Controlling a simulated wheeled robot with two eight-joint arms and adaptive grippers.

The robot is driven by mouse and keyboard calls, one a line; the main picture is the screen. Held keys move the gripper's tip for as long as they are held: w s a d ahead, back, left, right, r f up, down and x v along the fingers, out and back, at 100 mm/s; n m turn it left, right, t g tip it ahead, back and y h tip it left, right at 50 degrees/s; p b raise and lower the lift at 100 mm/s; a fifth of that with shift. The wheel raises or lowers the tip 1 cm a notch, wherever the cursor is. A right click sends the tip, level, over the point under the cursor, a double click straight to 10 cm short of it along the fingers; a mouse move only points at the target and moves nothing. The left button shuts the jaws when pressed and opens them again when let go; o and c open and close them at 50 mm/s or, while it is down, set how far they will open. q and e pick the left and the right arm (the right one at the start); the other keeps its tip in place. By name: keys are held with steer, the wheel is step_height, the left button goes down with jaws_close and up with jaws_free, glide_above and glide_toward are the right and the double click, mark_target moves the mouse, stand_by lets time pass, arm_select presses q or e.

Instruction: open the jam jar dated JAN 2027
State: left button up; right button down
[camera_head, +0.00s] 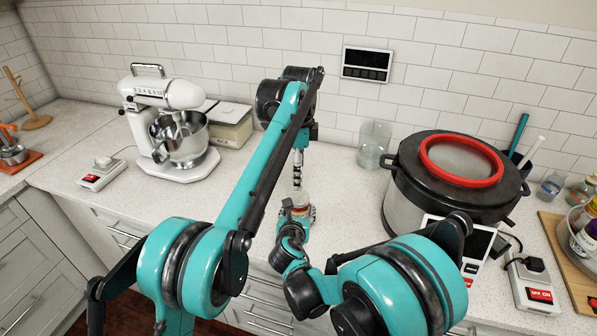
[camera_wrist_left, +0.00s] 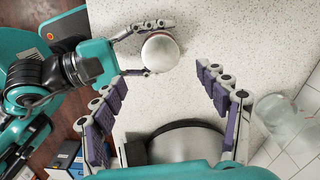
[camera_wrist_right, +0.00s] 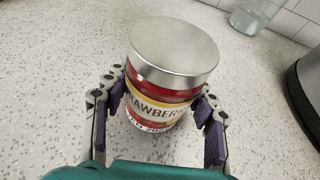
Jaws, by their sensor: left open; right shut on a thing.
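The jam jar (camera_wrist_right: 165,75) has a silver lid and a yellow and red label reading "STRAWBERR…" and "JAN 202…", with the last digit hard to read. My right gripper (camera_wrist_right: 158,110) is shut around its body, one finger on each side. In the head view the jar (camera_head: 300,199) is upright at the counter's front, partly hidden; I cannot tell whether it touches the counter. My left gripper (camera_wrist_left: 160,78) is open and empty, pointing down above the jar. The lid (camera_wrist_left: 160,52) shows beyond its fingertips, uncovered, slightly off the middle between them.
A glass jar (camera_head: 373,145) stands behind on the counter. A large black-lidded cooker (camera_head: 457,177) is to the right, with a red ring on top. A stand mixer (camera_head: 172,125) and a beige box (camera_head: 229,127) are at the left. The counter around the jar is clear.

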mark_target(298, 196)
arm_select(q)
steer(key=m, duration=1.1)
steer(key=shift+m, duration=0.4)
steer(key=shift+f, duration=4)
